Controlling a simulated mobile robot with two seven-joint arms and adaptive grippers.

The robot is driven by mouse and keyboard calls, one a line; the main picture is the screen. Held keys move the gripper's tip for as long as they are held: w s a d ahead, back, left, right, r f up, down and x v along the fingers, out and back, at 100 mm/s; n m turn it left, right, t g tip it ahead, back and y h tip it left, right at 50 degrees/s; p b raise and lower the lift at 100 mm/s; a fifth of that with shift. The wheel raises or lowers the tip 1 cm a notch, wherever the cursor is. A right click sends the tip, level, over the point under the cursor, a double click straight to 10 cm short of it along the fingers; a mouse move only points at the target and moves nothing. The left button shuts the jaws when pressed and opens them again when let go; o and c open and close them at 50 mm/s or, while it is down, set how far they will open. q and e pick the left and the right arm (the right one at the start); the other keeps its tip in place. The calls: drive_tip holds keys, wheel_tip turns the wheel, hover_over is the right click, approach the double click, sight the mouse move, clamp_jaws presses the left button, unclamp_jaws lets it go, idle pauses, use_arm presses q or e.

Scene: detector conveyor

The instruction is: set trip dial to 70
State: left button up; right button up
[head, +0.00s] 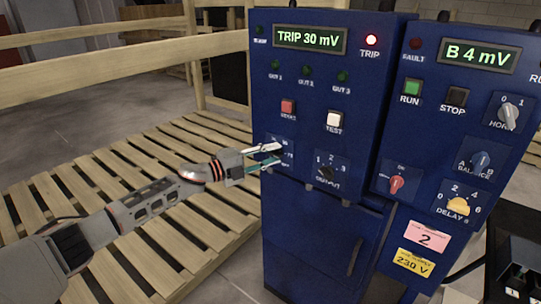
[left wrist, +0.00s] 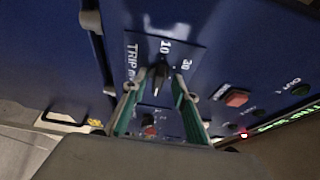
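The trip dial is a black knob (left wrist: 158,77) on a dark blue plate marked TRIP, with 10 and 30 readable beside it in the left wrist view. In the head view my left gripper mostly covers its plate (head: 287,142). The display (head: 310,39) reads TRIP 30 mV. My left gripper (head: 279,154) is at the dial, its fingers pointing at the panel. In the left wrist view its two green-padded fingers (left wrist: 154,90) are apart, one on each side of the knob. I cannot tell whether they touch it. My right gripper is not in view.
The blue cabinet also carries a red button (head: 288,107), a white TEST button (head: 334,120) and an output selector (head: 327,172) close right of the gripper. The red TRIP lamp (head: 371,40) is lit. A second blue panel reading B 4 mV (head: 478,56) adjoins. A wooden pallet (head: 165,190) lies left.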

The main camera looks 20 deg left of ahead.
use_arm(q)
drive_tip(key=shift+s+a+f, duration=0.1)
drive_tip(key=shift+s+a, duration=0.1)
drive_tip(key=shift+a, duration=0.05)
drive_tip(key=v, duration=1.1)
drive_tip(key=shift+s, duration=0.2)
drive_tip(key=s+d+f+n+t+y, duration=0.1)
drive_tip(key=s+d+f+n+y, duration=0.1)
drive_tip(key=s+d+f+n, duration=0.5)
drive_tip(key=s+d+f+n+t+y, duration=0.1)
drive_tip(key=s+d+f+n+y, duration=0.2)
drive_tip(key=f, duration=0.7)
drive_tip(key=s+f+n+g+y, duration=0.2)
drive_tip(key=s+f+n, duration=0.4)
drive_tip(key=s, duration=0.6)
drive_tip(key=s+f+n+g+y, duration=0.2)
drive_tip(key=s+f+n, duration=0.4)
drive_tip(key=s+f, duration=0.5)
drive_tip(key=shift+s+d+f+g+y, duration=0.15)
drive_tip(key=shift+s+d+g+y, duration=0.25)
drive_tip(key=shift+s, duration=0.6)
drive_tip(key=shift+d, duration=0.1)
